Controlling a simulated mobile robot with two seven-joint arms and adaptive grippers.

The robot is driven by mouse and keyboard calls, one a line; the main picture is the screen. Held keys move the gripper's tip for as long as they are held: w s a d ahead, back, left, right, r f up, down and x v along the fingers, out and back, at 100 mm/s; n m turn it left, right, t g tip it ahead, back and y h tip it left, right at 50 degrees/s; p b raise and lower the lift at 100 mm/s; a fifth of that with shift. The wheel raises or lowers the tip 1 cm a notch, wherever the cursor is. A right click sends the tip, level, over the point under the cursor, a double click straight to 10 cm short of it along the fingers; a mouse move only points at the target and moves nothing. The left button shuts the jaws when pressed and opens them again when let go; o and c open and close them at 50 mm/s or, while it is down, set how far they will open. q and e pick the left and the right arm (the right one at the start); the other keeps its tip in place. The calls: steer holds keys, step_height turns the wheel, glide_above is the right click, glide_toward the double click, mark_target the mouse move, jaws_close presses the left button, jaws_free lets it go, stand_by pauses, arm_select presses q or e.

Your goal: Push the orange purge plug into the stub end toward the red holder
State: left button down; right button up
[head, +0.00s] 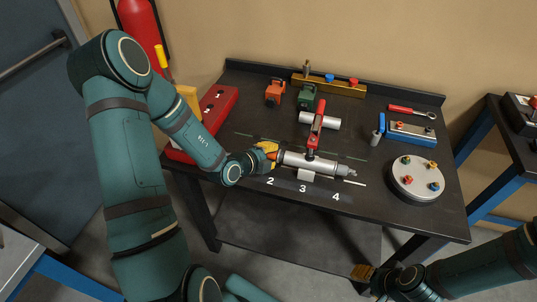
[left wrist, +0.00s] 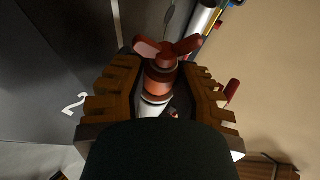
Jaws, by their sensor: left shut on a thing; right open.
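The orange purge plug (left wrist: 162,75) shows reddish wings and an orange body between my left fingers in the left wrist view. My left gripper (head: 266,153) is shut on it at the left end of the silver stub (head: 310,163), the end toward the red holder (head: 215,110). The fingers hide most of the plug in the head view, so how deep it sits cannot be told. The stub lies in a clamp with a red handle (head: 317,122). My right gripper (head: 367,273) is open and empty, low in front of the table.
A blue-topped fixture (head: 408,131) and a round white plate with coloured knobs (head: 418,178) stand to the right.

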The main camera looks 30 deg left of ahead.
arm_select(q)
steer(key=shift+d, duration=0.15)
steer(key=shift+w+d, duration=0.15)
steer(key=shift+d, duration=0.2)
steer(key=shift+d, duration=0.2)
stand_by(0.3)
steer(key=c, duration=0.7)
jaws_free()
